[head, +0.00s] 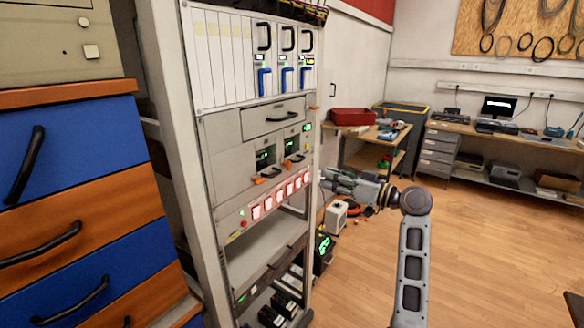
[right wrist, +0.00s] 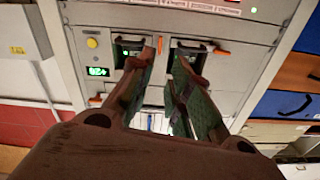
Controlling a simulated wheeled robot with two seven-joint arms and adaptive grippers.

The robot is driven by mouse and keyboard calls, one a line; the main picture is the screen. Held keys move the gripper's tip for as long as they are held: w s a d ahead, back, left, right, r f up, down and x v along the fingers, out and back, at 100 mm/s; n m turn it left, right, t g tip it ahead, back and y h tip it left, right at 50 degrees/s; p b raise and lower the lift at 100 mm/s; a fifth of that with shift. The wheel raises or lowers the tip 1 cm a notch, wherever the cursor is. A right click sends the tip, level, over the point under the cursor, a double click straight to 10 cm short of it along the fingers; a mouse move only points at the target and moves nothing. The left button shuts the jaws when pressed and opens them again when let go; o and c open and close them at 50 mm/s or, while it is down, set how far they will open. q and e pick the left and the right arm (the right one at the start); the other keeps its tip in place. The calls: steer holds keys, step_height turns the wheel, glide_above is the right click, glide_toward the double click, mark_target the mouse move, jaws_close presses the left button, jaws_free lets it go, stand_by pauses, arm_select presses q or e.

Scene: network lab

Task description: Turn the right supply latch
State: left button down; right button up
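Two power supply modules sit side by side in the rack. The right supply (head: 292,146) has a small orange latch (head: 288,163) at its lower left. In the right wrist view, which is turned upside down, this latch (right wrist: 160,45) shows between the fingertips, close to the left finger. The left supply has a similar orange latch, seen in the right wrist view (right wrist: 221,51). My right gripper (head: 325,178) is to the right of the rack front. Its two fingers (right wrist: 165,58) are apart, with nothing held. Contact with the latch cannot be told. My left gripper is not in view.
A drawer (head: 275,117) with a handle is above the supplies, and a row of lit red-white switches (head: 280,196) is below. A blue and orange drawer cabinet (head: 75,140) stands at the left. Open wooden floor (head: 480,260) lies at the right.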

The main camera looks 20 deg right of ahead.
mark_target(290, 166)
steer(key=shift+w+a, duration=0.1)
